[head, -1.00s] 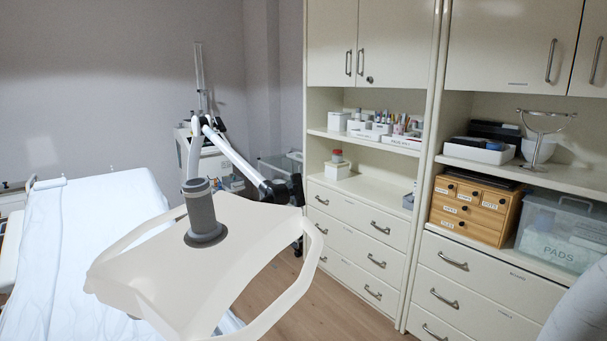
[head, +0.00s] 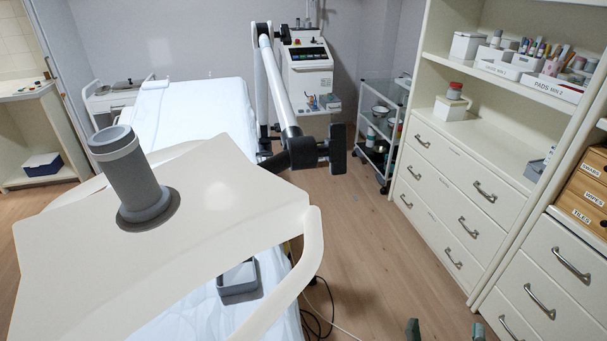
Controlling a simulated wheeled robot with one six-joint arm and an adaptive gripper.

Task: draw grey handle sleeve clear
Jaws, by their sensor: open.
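The grey handle sleeve (head: 133,178) is a ribbed-top cylinder with a wide round collar. It stands slightly tilted, its collar against the broad cream panel (head: 225,200) at the left of the head view. The tips of my gripper (head: 445,331) just show at the bottom edge, right of centre. They are apart with nothing seen between them, well to the right of the sleeve and not touching it. The rest of my gripper is out of frame.
A cream rail edges the panel, and a jointed white arm (head: 277,85) with dark joints stands behind it. Below are a white-covered couch (head: 200,108) and a small grey tray (head: 238,287). A trolley (head: 378,125) and drawers stand right. Cables cross the floor (head: 375,250), otherwise open there.

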